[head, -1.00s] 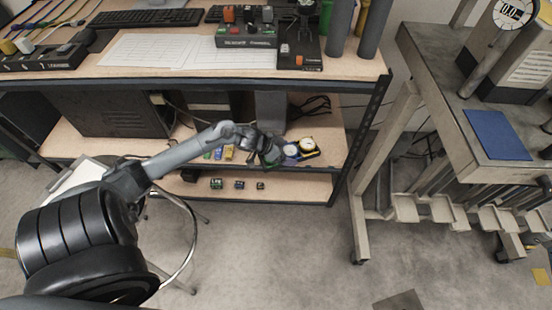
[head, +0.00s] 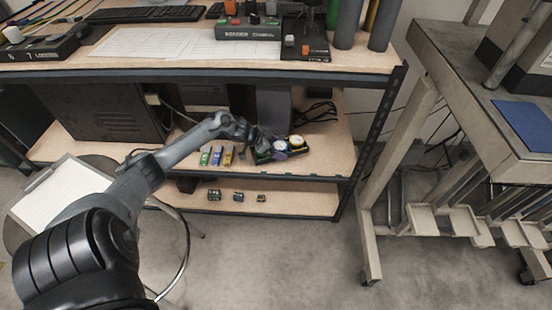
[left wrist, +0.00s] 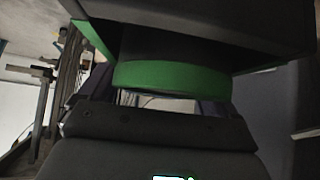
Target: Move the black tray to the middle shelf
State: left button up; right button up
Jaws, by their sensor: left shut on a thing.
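The black tray (head: 263,158) is in the head view, at the right half of the middle shelf (head: 325,155). Only a small dark part with some green shows. A purple-rimmed dial gauge (head: 279,149) and a yellow-rimmed one (head: 297,143) appear to ride in it. My left gripper (head: 258,141) is shut on the tray at its left side. In the left wrist view a black, green-edged body (left wrist: 205,12), seemingly the tray, is close above a green round part (left wrist: 170,78). I cannot tell whether the tray touches the shelf. My right gripper is not in view.
Green, blue and yellow blocks (head: 217,156) stand left of the gripper on the middle shelf. Cables (head: 316,112) lie behind. Several small parts (head: 238,196) are on the bottom shelf. The worktop (head: 190,63) overhangs. A stool (head: 180,250) is in front.

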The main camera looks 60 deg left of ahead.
pick_arm(q)
jog(key=shift+w+a+f, duration=0.1)
jog(key=shift+a, duration=0.15)
notch_tip(320, 180, down, 4)
jog(key=b, duration=0.3)
jog(key=o, duration=0.9)
